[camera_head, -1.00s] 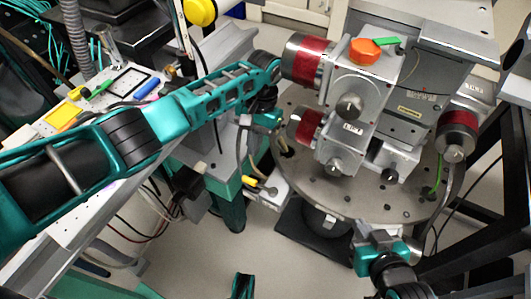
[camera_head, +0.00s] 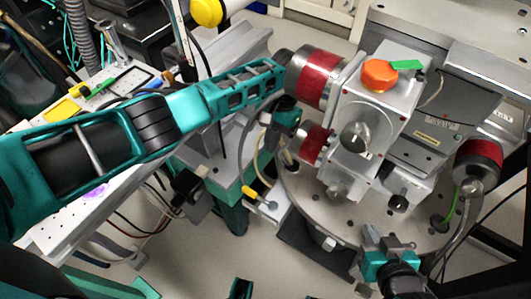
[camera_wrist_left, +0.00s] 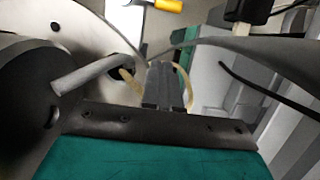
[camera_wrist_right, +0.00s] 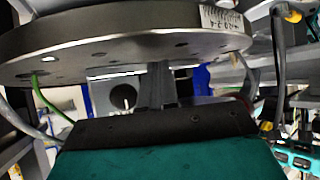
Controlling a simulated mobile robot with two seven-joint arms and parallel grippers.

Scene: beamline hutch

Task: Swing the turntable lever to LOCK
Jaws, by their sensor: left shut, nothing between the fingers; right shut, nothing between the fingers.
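The round grey turntable (camera_head: 310,195) stands right of centre in the head view, carrying a stack of motor stages. A short yellow-tipped handle (camera_head: 250,192) on a pale plate at its left edge may be the lever; a yellow tip (camera_wrist_left: 168,5) also shows at the top of the left wrist view. No LOCK marking is legible. My left gripper (camera_head: 280,142) points down by the turntable's left side, shut and empty, among pale cables, short of the yellow handle. My right gripper (camera_head: 372,235) is shut and empty at the turntable's front rim; its fingers (camera_wrist_right: 157,85) show below the rim.
Red-banded motors (camera_head: 318,78) and an orange knob (camera_head: 380,75) rise close beside my left forearm. A white perforated board (camera_head: 60,225) with small tools lies left. Loose cables hang between board and turntable. A black frame stands at the right.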

